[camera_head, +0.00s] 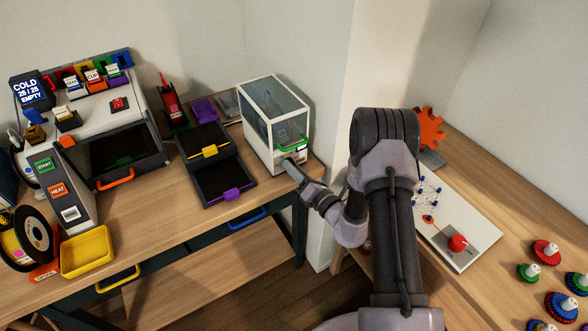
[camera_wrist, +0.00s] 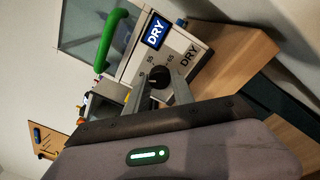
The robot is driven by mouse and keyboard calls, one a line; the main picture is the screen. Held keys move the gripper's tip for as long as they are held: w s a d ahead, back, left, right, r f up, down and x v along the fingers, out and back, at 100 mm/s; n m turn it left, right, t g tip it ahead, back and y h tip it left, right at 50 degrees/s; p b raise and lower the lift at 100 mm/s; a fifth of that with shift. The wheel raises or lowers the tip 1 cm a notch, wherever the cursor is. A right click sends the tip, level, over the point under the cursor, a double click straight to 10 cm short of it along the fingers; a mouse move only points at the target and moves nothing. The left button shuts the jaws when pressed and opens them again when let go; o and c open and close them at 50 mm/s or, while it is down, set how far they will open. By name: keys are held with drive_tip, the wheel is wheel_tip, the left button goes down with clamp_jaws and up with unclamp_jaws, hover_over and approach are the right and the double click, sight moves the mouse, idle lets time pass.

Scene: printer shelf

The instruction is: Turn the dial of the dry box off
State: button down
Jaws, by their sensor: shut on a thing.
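The dry box (camera_head: 265,118) is a white cabinet with clear panes and a green handle, at the right end of the wooden table. In the wrist view its front panel (camera_wrist: 194,50) shows a blue display reading DRY. Below the display is a black dial (camera_wrist: 159,78) with markings around it, the legible ones near 55 and 65. My gripper (camera_wrist: 163,84) is shut on the dial, one finger on each side. In the head view my gripper (camera_head: 291,166) is at the lower front of the box, and the dial is hidden there.
Black trays (camera_head: 212,170) with yellow and purple handles stand left of the dry box. A printer-like machine (camera_head: 100,120) is further left, with a yellow bin (camera_head: 88,254) in front. Gears and a white board (camera_head: 458,232) lie on the right table.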

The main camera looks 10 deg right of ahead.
drive_tip(key=n+b, duration=0.1)
drive_tip(key=n, duration=0.4)
drive_tip(key=shift+n, duration=0.3)
drive_tip(key=n+h+b, duration=0.1)
drive_tip(key=n+b, duration=0.1)
drive_tip(key=n, duration=0.3)
drive_tip(key=shift+n, duration=0.4)
drive_tip(key=shift+r, duration=0.1)
idle(0.4)
drive_tip(key=c, duration=1.1)
unclamp_jaws()
